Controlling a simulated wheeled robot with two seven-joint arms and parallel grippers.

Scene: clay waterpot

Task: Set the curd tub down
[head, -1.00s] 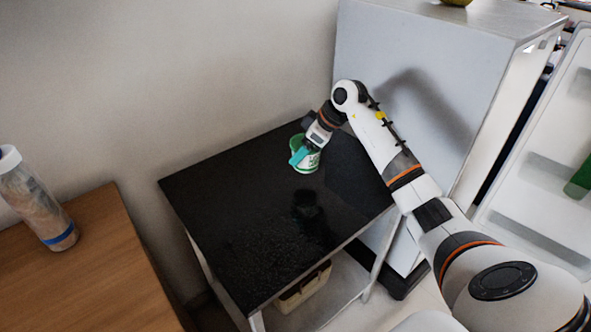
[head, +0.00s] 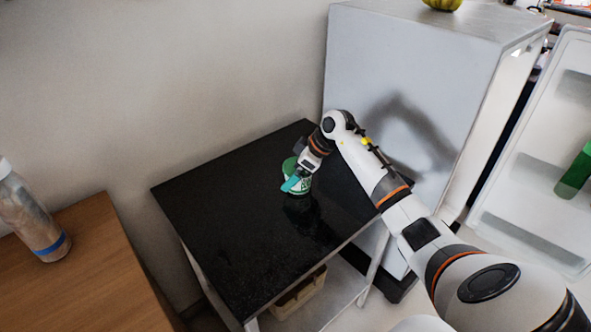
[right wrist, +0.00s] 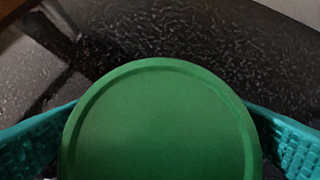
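The curd tub (head: 305,187) is white and green with a green lid. It is upright over the black tabletop (head: 220,215), and its dark reflection lies right under it. It looks on or very close to the top; I cannot tell if it touches. My right gripper (head: 293,183) has its teal fingers around the tub. In the right wrist view the round green lid (right wrist: 160,120) fills the space between the two teal fingers, which press at its sides. The tub's lower body is hidden there. My left gripper is not in view.
A grey fridge (head: 400,80) stands close behind and right of the black table, its open door (head: 525,180) holding a green bottle (head: 575,172). A wooden table (head: 80,265) with a bottle (head: 32,217) is at left. The black top's left and front are clear.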

